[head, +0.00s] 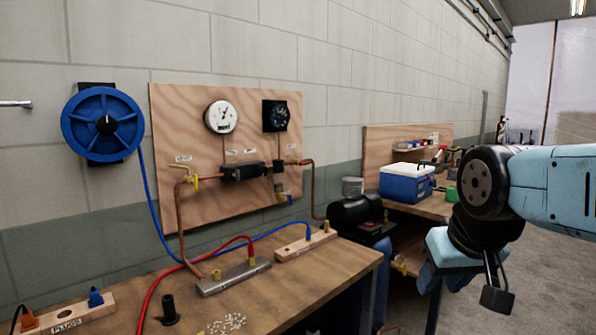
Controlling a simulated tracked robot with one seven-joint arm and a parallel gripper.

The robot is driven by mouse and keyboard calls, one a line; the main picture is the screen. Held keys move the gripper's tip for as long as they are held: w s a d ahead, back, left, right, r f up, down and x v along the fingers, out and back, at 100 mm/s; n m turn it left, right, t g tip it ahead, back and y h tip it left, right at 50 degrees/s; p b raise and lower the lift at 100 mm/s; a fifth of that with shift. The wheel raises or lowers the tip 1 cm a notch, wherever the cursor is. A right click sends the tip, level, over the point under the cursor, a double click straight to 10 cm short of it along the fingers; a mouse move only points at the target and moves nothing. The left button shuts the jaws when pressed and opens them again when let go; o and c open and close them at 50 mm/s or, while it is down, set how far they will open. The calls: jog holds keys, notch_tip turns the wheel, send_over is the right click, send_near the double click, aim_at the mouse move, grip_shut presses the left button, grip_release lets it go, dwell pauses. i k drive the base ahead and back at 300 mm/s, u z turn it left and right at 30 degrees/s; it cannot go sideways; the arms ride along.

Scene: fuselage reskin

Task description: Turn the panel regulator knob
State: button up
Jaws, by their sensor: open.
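A plywood panel (170,120) on the wall carries a round white gauge (220,117), a square black gauge (276,116) and copper piping. Below the black gauge is a small upright fitting (279,178), which looks like the regulator. Its knob is too small to tell apart clearly. A yellow-handled valve (190,179) sits on the pipe at the left, and a black cylinder (243,171) lies along the pipe. My gripper (497,292) hangs at the right, well apart from the panel, pointing down. It is open, with nothing visible in it.
A workbench (330,262) stands below the panel, with a metal manifold (234,278), red and blue hoses and a plug rack (68,318). A blue hose reel (103,124) hangs at left. A black tank (355,211) and a blue cooler (406,185) stand between panel and gripper.

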aim_at(261, 170)
jog(key=z, duration=0.15)
jog(key=i, duration=1.1)
jog(key=u, duration=0.45)
